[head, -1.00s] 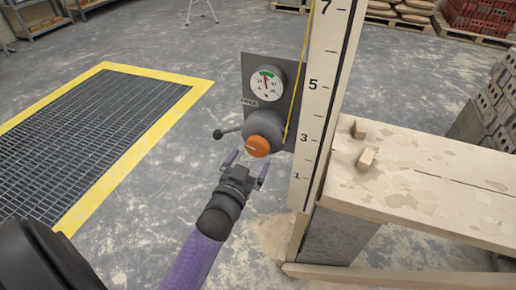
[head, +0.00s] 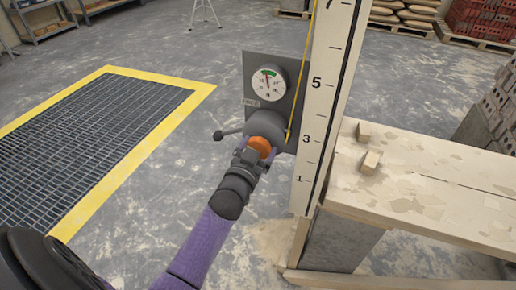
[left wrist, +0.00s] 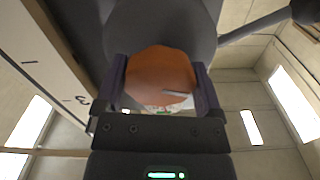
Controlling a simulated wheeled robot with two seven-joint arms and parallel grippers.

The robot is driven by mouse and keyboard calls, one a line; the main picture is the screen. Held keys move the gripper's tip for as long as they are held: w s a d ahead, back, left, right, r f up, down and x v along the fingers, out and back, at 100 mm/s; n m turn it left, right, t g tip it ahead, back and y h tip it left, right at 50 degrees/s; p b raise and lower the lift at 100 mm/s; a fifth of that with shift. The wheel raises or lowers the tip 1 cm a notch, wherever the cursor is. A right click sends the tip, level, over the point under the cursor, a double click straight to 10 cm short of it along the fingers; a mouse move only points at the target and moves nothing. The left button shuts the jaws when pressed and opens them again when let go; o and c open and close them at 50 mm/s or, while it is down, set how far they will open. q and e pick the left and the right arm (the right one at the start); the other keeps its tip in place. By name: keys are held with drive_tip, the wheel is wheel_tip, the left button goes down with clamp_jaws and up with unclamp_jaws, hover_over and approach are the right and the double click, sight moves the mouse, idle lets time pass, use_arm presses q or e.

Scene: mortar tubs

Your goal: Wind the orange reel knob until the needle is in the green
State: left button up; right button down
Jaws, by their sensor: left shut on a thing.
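The orange reel knob (head: 259,144) sits on the front of a grey round reel housing (head: 267,126) on a dark panel. My left gripper (head: 255,155) is shut on the knob, and its arm comes up from below. In the left wrist view the knob (left wrist: 160,77) fills the space between the two fingers, with a short white mark near its lower right. The round gauge (head: 268,84) above has a green band at the top. Its thin red needle points roughly up towards that band; whether its tip lies within the green is too small to tell. My right gripper is out of view.
A small crank lever (head: 226,133) sticks out left of the housing. A tall numbered scale board (head: 322,110) and a yellow cord stand right of the panel. A wooden bench (head: 430,195) with small blocks is at the right. A yellow-edged floor grate (head: 95,140) lies left.

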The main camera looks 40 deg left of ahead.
use_arm(q)
drive_tip(key=m+p, duration=0.1)
drive_tip(key=m, duration=0.1)
drive_tip(key=shift+r+m, duration=0.15)
drive_tip(key=shift+m, duration=1.25)
drive_tip(key=o, duration=1)
drive_tip(key=shift+s, duration=0.2)
drive_tip(key=p+v, duration=0.3)
drive_tip(key=v, duration=0.6)
drive_tip(key=shift+s+d+p, duration=0.1)
drive_tip(key=shift+s+p, duration=0.15)
drive_tip(key=shift+p, duration=0.05)
